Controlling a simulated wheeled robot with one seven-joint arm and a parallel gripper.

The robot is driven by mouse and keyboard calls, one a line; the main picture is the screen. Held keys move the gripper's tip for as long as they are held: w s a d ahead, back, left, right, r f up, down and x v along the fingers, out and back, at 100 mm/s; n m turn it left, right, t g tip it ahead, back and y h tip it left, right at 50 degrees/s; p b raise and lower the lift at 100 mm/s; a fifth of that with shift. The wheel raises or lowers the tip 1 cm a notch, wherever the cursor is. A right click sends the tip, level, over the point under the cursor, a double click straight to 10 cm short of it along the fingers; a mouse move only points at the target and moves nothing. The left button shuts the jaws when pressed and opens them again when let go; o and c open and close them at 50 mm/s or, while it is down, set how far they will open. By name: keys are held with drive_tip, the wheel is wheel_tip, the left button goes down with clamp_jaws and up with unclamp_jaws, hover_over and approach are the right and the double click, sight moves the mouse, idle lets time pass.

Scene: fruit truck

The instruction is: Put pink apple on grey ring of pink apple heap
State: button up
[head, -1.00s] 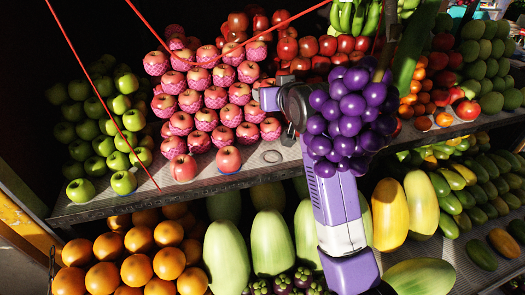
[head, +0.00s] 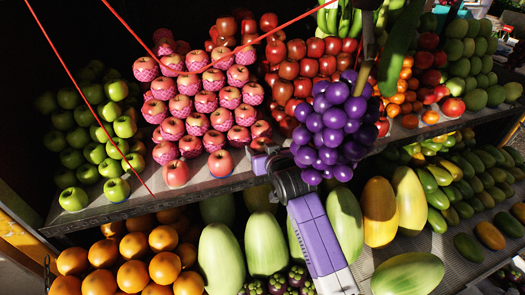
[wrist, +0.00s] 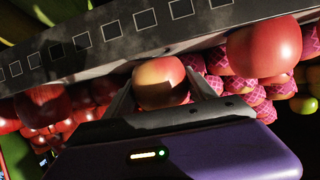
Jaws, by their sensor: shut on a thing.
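The pink apple (wrist: 160,82) sits between the two fingers of my gripper (wrist: 163,92), seen in the wrist view. My gripper is shut on it. In the head view my gripper (head: 259,158) is low at the shelf's front edge, right of the two bare front apples, and largely covers the held apple. The pink apple heap (head: 200,108), mostly in pink nets, rises just behind and left of my gripper. The grey ring is hidden now, at about where my gripper is. I cannot tell whether the held apple touches the shelf.
Two bare apples, one at the front left (head: 177,173) and one closer (head: 220,162), stand left of my gripper. Purple grapes (head: 335,125) hang in front of my arm. Red apples (head: 310,60) are heaped behind. The shelf edge (head: 150,200) borders the lower row of melons.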

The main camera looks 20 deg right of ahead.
drive_tip(key=shift+f, duration=0.5)
drive_tip(key=o, duration=1.5)
drive_tip(key=shift+f, duration=0.15)
drive_tip(key=shift+o, duration=0.2)
drive_tip(key=shift+r, duration=0.2)
drive_tip(key=b+v, duration=0.1)
drive_tip(key=v, duration=1.1)
